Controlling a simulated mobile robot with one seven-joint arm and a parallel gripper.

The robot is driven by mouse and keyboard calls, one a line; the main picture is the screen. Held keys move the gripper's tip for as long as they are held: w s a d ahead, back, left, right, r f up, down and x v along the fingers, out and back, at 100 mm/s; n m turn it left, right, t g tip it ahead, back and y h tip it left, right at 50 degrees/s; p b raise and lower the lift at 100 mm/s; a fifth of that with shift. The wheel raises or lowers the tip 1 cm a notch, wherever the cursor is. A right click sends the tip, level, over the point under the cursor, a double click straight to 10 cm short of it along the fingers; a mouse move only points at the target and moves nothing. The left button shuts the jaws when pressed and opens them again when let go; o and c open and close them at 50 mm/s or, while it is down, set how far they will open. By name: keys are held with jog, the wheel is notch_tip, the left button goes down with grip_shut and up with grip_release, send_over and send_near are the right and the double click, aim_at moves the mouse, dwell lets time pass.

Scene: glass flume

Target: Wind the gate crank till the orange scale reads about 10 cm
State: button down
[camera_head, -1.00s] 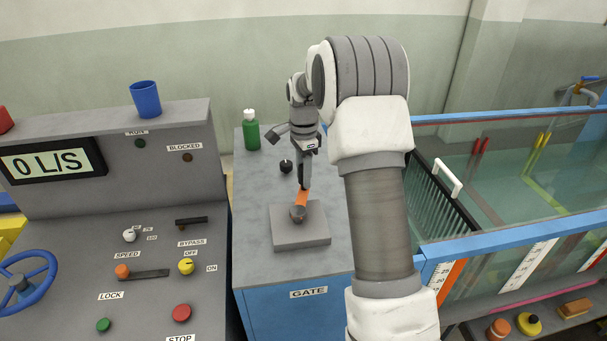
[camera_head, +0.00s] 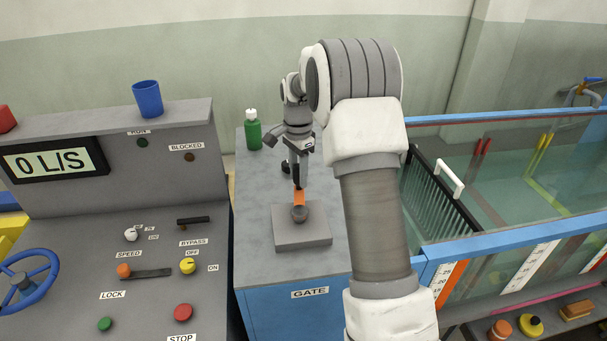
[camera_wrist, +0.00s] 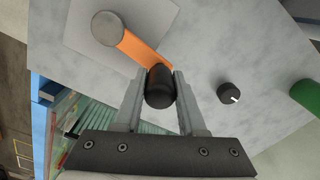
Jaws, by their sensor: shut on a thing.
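The gate crank has an orange arm (camera_head: 299,197) on a round grey hub, on a grey block (camera_head: 301,238) on top of the GATE cabinet. In the wrist view its orange arm (camera_wrist: 140,50) runs from the hub to a black knob (camera_wrist: 159,87). My gripper (camera_wrist: 160,92) is shut on that knob, one finger on each side. In the head view my gripper (camera_head: 299,178) is over the far end of the crank and hides the knob.
A small black dial (camera_wrist: 229,93) and a green bottle (camera_head: 253,130) stand on the GATE cabinet beyond the crank. The control desk (camera_head: 120,225) is at left, its display showing 0 L/S. The glass flume with a blue rim (camera_head: 500,241) is at right.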

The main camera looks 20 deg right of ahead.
jog(key=a+n, duration=0.3)
jog(key=n, duration=0.1)
jog(key=a+n+b, duration=0.1)
jog(key=a+n, duration=0.2)
jog(key=n, duration=0.1)
jog(key=shift+s, duration=0.1)
jog(key=a+n, duration=0.1)
jog(key=n, duration=0.1)
jog(key=s+a+n, duration=0.1)
jog(key=n, duration=0.1)
jog(key=shift+s+a+b, duration=0.2)
jog(key=shift+b, duration=0.15)
jog(key=shift+s+a+n+b, duration=0.3)
jog(key=shift+s+a+n, duration=0.25)
jog(key=shift+s+n, duration=0.4)
jog(key=shift+s+a+n+b, duration=0.25)
jog(key=shift+s+a+n, duration=0.4)
jog(key=shift+n, duration=0.5)
jog(key=shift+s, duration=0.15)
jog(key=c, duration=0.5)
grip_release()
jog(key=shift+d, duration=0.1)
